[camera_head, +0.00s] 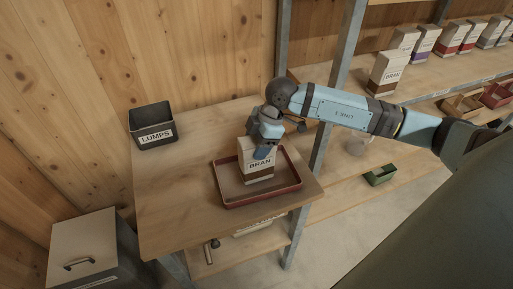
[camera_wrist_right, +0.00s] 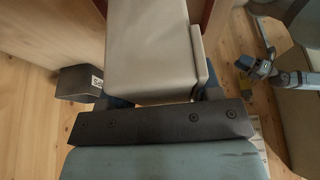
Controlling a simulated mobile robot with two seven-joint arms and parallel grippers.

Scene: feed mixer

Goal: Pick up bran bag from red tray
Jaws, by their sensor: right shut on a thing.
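The bran bag (camera_head: 257,172) is a white block with a brown lower band and the word BRAN. It stands upright within the red tray (camera_head: 227,201) on the wooden table; whether its base touches the tray floor I cannot tell. My right gripper (camera_head: 265,150) comes from above and is shut on the upper part of the bag. In the right wrist view the bag's pale top (camera_wrist_right: 155,45) fills the space between the dark fingers (camera_wrist_right: 160,100).
A dark LUMPS bin (camera_head: 153,126) stands at the table's back left. A second BRAN bag (camera_head: 387,75) and other bags stand on the shelf at right, near a metal post (camera_head: 333,85). A green tray (camera_head: 380,175) sits lower. The table's left side is clear.

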